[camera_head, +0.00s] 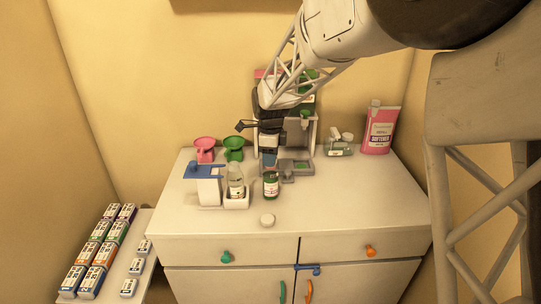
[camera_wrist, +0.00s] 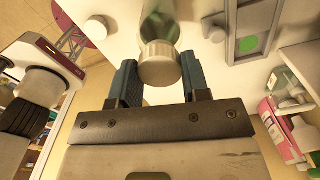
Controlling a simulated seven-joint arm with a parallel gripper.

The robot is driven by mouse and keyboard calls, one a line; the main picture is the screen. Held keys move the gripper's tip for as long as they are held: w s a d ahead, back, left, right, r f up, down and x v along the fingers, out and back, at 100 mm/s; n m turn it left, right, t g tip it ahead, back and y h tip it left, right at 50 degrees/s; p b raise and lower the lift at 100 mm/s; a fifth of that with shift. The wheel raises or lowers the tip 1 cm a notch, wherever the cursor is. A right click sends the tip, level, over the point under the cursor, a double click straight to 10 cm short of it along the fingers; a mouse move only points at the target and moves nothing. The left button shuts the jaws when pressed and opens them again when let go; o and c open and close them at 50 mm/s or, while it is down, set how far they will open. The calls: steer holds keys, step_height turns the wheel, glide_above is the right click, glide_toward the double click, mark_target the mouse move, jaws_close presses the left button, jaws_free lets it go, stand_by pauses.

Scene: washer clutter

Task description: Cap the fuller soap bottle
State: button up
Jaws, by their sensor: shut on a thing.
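My gripper (camera_head: 268,160) points down just over a small bottle with green contents (camera_head: 271,188) on the cabinet top. In the wrist view its blue fingers (camera_wrist: 158,58) are shut on a round white cap (camera_wrist: 160,70). A clear, greenish bottle (camera_wrist: 160,18) lies right behind the cap; I cannot tell whether the cap is seated on it. A second bottle (camera_head: 236,184), mostly clear with less showing inside, stands to the left in a white holder (camera_head: 237,203). A round white lid-like piece (camera_head: 267,220) lies on the cabinet top in front of the green bottle.
A white container with a blue top (camera_head: 204,172) stands left of the holder. Pink (camera_head: 205,146) and green (camera_head: 233,146) funnels are behind. A grey machine (camera_head: 304,140) and a pink softener pouch (camera_head: 381,132) stand at the back. The cabinet's front right is clear.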

steer(key=shift+f, duration=0.15)
stand_by(0.7)
steer(key=o, duration=1.4)
steer(key=shift+c, duration=0.2)
steer(key=shift+r, duration=3.5)
